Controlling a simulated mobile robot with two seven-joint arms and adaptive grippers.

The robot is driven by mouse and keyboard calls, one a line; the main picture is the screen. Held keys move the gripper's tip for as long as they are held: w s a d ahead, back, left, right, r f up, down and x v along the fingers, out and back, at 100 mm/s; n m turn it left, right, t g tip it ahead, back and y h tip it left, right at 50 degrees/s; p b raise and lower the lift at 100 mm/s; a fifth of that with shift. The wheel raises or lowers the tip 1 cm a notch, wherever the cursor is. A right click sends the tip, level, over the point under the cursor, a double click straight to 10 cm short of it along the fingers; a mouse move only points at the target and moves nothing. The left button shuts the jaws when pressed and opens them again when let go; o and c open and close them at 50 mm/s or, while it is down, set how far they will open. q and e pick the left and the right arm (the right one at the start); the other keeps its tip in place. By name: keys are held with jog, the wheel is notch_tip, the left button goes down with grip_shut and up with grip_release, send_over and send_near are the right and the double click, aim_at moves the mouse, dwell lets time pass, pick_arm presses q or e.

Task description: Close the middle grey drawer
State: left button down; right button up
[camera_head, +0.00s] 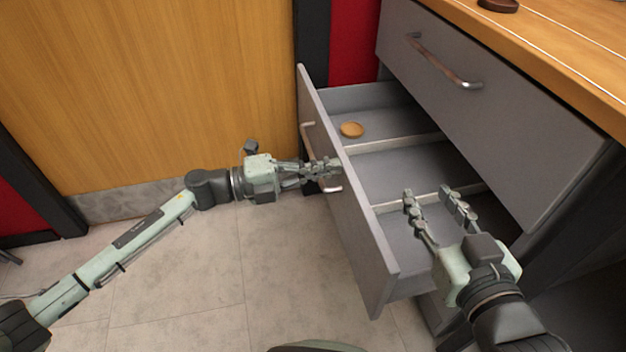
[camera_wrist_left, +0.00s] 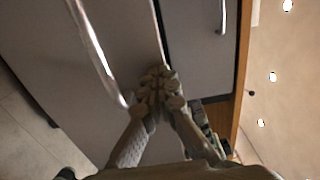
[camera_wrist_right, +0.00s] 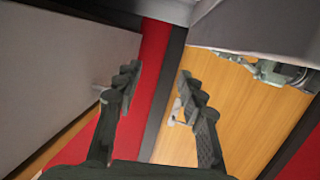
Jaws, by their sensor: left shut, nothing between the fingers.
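The grey drawer (camera_head: 375,245) stands pulled out below a shut grey drawer front. Its inside has dividers, and a round orange-brown disc (camera_head: 351,129) lies in the far compartment. Its metal handle (camera_head: 308,135) is on the outer face, and a handle also shows in the left wrist view (camera_wrist_left: 95,45). My left gripper (camera_head: 328,169) is shut and empty at the drawer's front, by the handle; whether it touches is unclear. My right gripper (camera_head: 428,196) is open and empty, over the near part of the open drawer; its spread fingers show in the right wrist view (camera_wrist_right: 158,85).
The upper grey drawer (camera_head: 490,110) is shut under the wooden countertop (camera_head: 560,65), which holds a dark round object (camera_head: 497,5). A wooden panel (camera_head: 150,90) stands behind my left arm. The tiled floor (camera_head: 200,275) left of the drawer is clear.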

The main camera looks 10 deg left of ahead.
pick_arm(q)
jog(key=x, duration=1.9)
jog(key=shift+w+d, duration=0.15)
jog(key=shift+d, duration=0.2)
pick_arm(e)
jog(key=shift+s+a+r+t+y, duration=0.1)
jog(key=shift+a+r+t+y, duration=0.1)
jog(key=shift+r, duration=0.25)
jog(key=shift+a+r+t+y, duration=0.1)
jog(key=shift+r+t, duration=0.1)
jog(key=shift+r, duration=0.2)
